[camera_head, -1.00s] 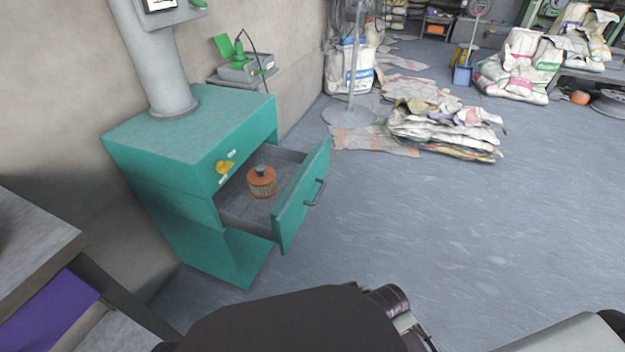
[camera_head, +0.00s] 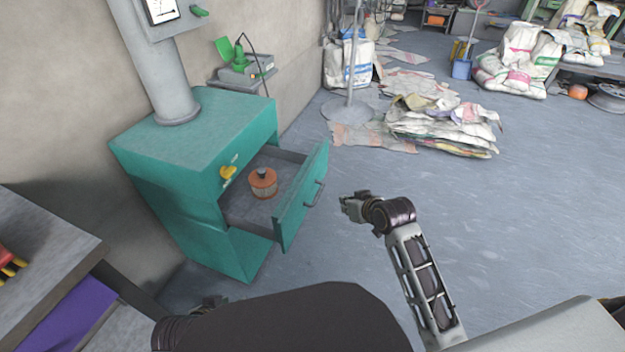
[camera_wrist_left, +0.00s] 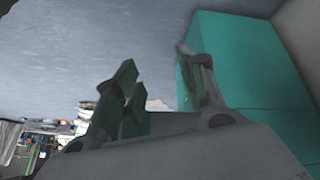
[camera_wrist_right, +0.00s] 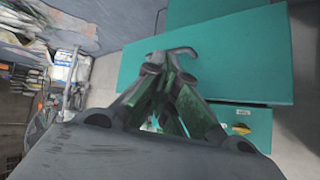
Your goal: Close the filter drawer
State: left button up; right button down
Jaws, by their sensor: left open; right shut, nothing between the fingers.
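The filter drawer (camera_head: 301,196) is pulled out of the teal cabinet (camera_head: 176,196), its front standing well clear of the cabinet face. An orange round filter (camera_head: 263,184) sits inside it. A dark handle (camera_head: 314,193) is on the drawer front. My right gripper (camera_head: 345,207) is shut and empty, a little right of the drawer front and apart from it. In the right wrist view the shut fingers (camera_wrist_right: 165,95) point at the teal drawer front (camera_wrist_right: 215,60) and its handle (camera_wrist_right: 178,52). My left gripper (camera_wrist_left: 160,90) is open and empty, near the teal cabinet side (camera_wrist_left: 250,70).
A yellow knob (camera_head: 228,173) is on the cabinet face above the drawer. A table (camera_head: 45,245) stands at the left. Stacked sacks (camera_head: 440,125) lie on the floor behind. The floor right of the drawer is clear.

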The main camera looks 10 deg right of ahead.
aim_at(304, 184)
jog(key=w+d+r+m+y+p, duration=0.2)
jog(key=w+d+r+m+p, duration=0.15)
jog(key=w+d, duration=0.3)
pick_arm(q)
jog(key=s+a+f+g+y, duration=0.2)
jog(key=s+a+f+g, duration=0.1)
jog(key=s+f, duration=0.3)
jog(key=shift+a+f+g+b, duration=0.4)
jog(key=shift+a+f, duration=0.1)
jog(key=shift+f, duration=0.15)
pick_arm(e)
jog(key=s+a+m+y, duration=0.1)
jog(key=y, duration=0.1)
jog(key=s+a+m+g+y, duration=0.1)
jog(key=m+y, duration=0.1)
jog(key=y, duration=0.1)
jog(key=s+a+m+y, duration=0.1)
jog(key=y, duration=0.2)
jog(key=shift+s+a+f+m, duration=0.2)
jog(key=shift+a+f+m, duration=0.05)
